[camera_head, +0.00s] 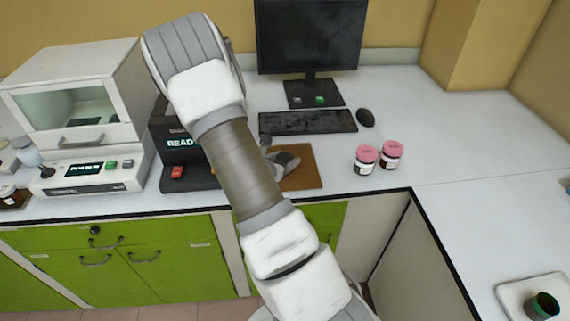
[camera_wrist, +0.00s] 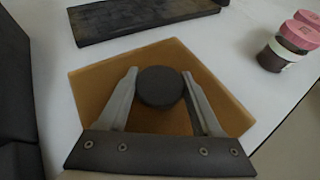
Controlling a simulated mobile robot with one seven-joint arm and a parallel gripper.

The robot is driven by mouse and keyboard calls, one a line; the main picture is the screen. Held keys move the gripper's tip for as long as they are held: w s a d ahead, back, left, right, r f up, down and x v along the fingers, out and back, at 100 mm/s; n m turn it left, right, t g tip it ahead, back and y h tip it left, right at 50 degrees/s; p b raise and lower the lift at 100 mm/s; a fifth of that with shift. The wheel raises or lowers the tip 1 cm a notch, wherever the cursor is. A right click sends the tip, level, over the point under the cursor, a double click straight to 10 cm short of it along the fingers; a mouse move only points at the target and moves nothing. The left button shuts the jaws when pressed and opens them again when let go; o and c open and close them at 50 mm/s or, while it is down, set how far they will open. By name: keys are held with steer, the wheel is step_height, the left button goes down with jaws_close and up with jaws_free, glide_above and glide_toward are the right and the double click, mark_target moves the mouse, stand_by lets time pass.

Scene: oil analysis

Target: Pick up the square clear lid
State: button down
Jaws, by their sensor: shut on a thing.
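My gripper (camera_wrist: 160,85) points down over a brown square board (camera_wrist: 95,88) on the white counter. Its two pale fingers are shut on a dark round disc (camera_wrist: 160,88), one finger on each side. Whether the disc touches the board cannot be told. In the head view the gripper (camera_head: 284,163) is partly hidden behind my arm, and the board (camera_head: 308,173) shows to its right. I cannot make out a square clear lid in either view.
Two pink-lidded jars (camera_head: 378,158) stand right of the board. A keyboard (camera_head: 307,121), mouse (camera_head: 366,118) and monitor (camera_head: 311,38) are behind. A black device (camera_head: 178,150) and white cabinet (camera_head: 75,90) stand left.

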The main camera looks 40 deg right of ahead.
mark_target(287, 159)
steer(key=shift+r, duration=0.15)
steer(key=shift+r, duration=0.55)
steer(key=r, duration=0.3)
steer(key=shift+s+r, duration=0.2)
steer(key=shift+s, duration=0.2)
steer(key=s+r+p, duration=0.6)
steer(key=s+p, duration=0.4)
steer(key=p, duration=0.4)
steer(key=shift+s+r+p, duration=0.2)
steer(key=shift+r+p, duration=0.1)
steer(key=shift+s+a, duration=0.1)
steer(key=shift+a, duration=0.05)
steer(key=shift+s+f+p, duration=0.1)
steer(key=shift+f+p, duration=0.05)
steer(key=shift+p, duration=0.35)
